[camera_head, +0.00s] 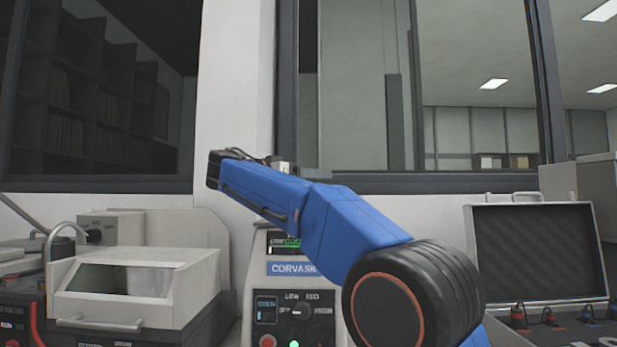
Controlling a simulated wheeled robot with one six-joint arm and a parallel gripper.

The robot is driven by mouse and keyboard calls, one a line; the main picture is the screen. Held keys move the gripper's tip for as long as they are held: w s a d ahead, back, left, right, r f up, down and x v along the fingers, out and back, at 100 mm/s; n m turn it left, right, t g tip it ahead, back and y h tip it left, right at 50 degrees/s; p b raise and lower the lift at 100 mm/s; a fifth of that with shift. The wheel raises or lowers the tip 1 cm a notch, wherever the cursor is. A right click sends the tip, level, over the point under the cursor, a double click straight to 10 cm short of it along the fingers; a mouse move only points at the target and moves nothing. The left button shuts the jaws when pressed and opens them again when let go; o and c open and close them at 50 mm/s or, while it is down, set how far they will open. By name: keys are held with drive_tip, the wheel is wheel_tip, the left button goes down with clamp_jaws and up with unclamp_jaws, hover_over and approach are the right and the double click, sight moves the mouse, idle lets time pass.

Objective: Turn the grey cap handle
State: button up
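The mounting press (290,305) stands at the lower middle, with a CORVASK label, a small green-lit display and a front control panel. My blue arm crosses in front of its upper part. Just above the arm, a short pale metal cylinder (283,164) and a flat grey bar (317,173) to its right show. The bar may be the grey cap handle, but the arm hides most of this area and I cannot tell. My gripper's fingers are not visible; they may be behind the arm.
A cream machine with a sloped clear window (125,278) and front bar handle stands at left. An open case with dark foam lid (535,250) stands at right, with several red and blue parts by it. A wall with large windows is behind.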

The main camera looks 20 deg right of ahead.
drive_tip(key=c, duration=1.1)
drive_tip(key=shift+o, duration=0.2)
drive_tip(key=shift+n+t, duration=0.3)
drive_tip(key=shift+t, duration=0.1)
drive_tip(key=n+t+y, duration=0.1)
drive_tip(key=t, duration=0.1)
drive_tip(key=n+t+y, duration=0.1)
drive_tip(key=n+y, duration=0.1)
drive_tip(key=w+n+t+y, duration=0.1)
drive_tip(key=t, duration=0.1)
drive_tip(key=shift+w+a+n+t+y, duration=0.1)
drive_tip(key=shift+a+n+t+y, duration=0.2)
drive_tip(key=shift+a+y, duration=0.1)
drive_tip(key=shift+w+a+n+t+y, duration=0.15)
drive_tip(key=shift+a+n+t+y, duration=0.1)
drive_tip(key=shift+n+t+y, duration=0.5)
drive_tip(key=shift+w+a+n+t+y, duration=0.1)
drive_tip(key=shift+a+n+t+y, duration=0.15)
drive_tip(key=shift+n+y, duration=0.6)
drive_tip(key=shift+w+a+n+t+y, duration=0.2)
drive_tip(key=shift+n+t+y, duration=0.3)
drive_tip(key=shift+y, duration=0.6)
